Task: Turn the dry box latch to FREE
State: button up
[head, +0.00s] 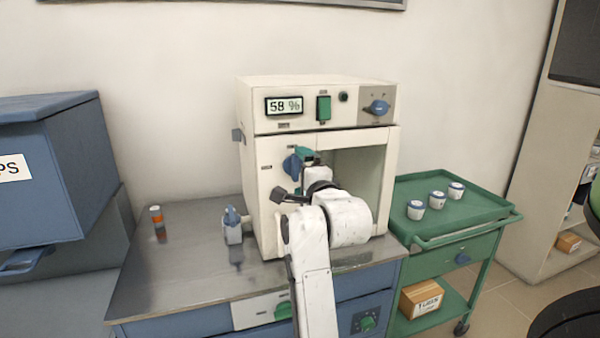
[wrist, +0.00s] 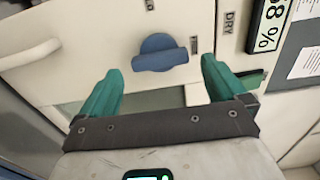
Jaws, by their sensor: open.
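The dry box (head: 268,150) is a cream cabinet on the steel bench, with "58 %" on its display. Its blue latch (head: 291,165) is on the front, left of the dark greenish opening or window. In the wrist view the latch (wrist: 160,53) is a round knob with a bar lying roughly left to right. A label ending in "LD" is above it; a small label to its right is unreadable. My gripper (wrist: 159,68) is open, its green fingers on either side of the latch in the picture, with no contact visible. In the head view my gripper (head: 306,156) is partly hidden by my arm.
A blue knob (head: 378,107) and a green switch (head: 323,108) are on the upper panel. A green cart (head: 480,207) holding three jars stands right.

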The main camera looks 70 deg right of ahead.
jog(key=b+v, duration=0.1)
jog(key=v, duration=0.7)
jog(key=shift+s+a, duration=0.25)
dwell(0.4)
